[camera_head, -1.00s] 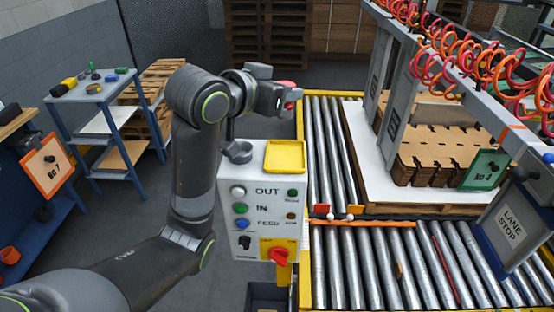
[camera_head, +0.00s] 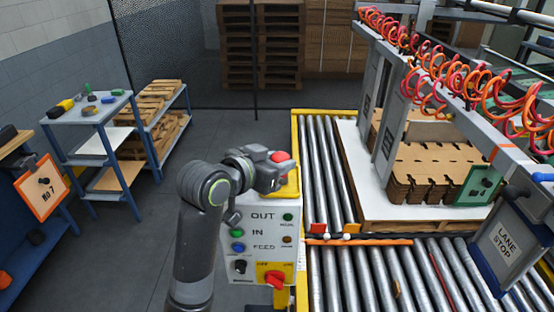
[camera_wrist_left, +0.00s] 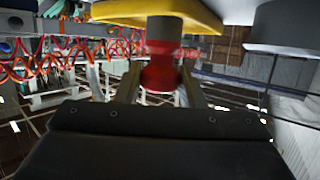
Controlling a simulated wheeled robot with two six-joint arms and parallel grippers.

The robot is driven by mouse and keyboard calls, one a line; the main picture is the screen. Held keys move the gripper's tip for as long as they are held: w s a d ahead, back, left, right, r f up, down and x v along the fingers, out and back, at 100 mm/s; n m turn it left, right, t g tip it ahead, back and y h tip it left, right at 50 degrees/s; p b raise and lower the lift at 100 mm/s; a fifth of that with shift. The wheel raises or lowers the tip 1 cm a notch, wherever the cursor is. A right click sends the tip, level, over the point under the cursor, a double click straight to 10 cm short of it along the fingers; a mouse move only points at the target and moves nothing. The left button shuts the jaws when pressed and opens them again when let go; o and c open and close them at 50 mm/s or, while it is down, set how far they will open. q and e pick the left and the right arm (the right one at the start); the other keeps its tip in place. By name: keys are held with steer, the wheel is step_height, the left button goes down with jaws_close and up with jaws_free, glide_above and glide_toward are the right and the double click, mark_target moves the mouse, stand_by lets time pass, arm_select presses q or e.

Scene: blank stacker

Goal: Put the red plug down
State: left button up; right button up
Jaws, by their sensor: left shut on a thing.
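The red plug (camera_head: 280,156) is between the fingers of my left gripper (camera_head: 282,170), which is shut on it. It shows in the left wrist view (camera_wrist_left: 159,76) too, red with a grey part reaching up in the picture toward a yellow tray (camera_wrist_left: 150,10). In the head view the gripper is over the yellow tray (camera_head: 291,190) on top of the control box (camera_head: 258,245), and covers much of it. I cannot tell whether the plug touches the tray. My right gripper is not in view.
Roller conveyors (camera_head: 325,150) lie to the right, with stacked brown blanks (camera_head: 440,170) on a pallet. A LANE STOP panel (camera_head: 505,240) stands at the right. A blue-framed shelf (camera_head: 90,110) with small items stands at the left, with clear floor between.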

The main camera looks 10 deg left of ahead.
arm_select(q)
steer(key=o, duration=0.6)
steer(key=shift+f, duration=0.15)
steer(key=shift+c, duration=0.2)
steer(key=o, duration=0.4)
steer(key=shift+o, duration=0.2)
steer(key=shift+r, duration=0.25)
steer(key=shift+s+a, duration=0.1)
steer(key=shift+s, duration=0.1)
steer(key=p+v, duration=0.7)
steer(key=v, duration=0.4)
steer(key=shift+s, duration=0.2)
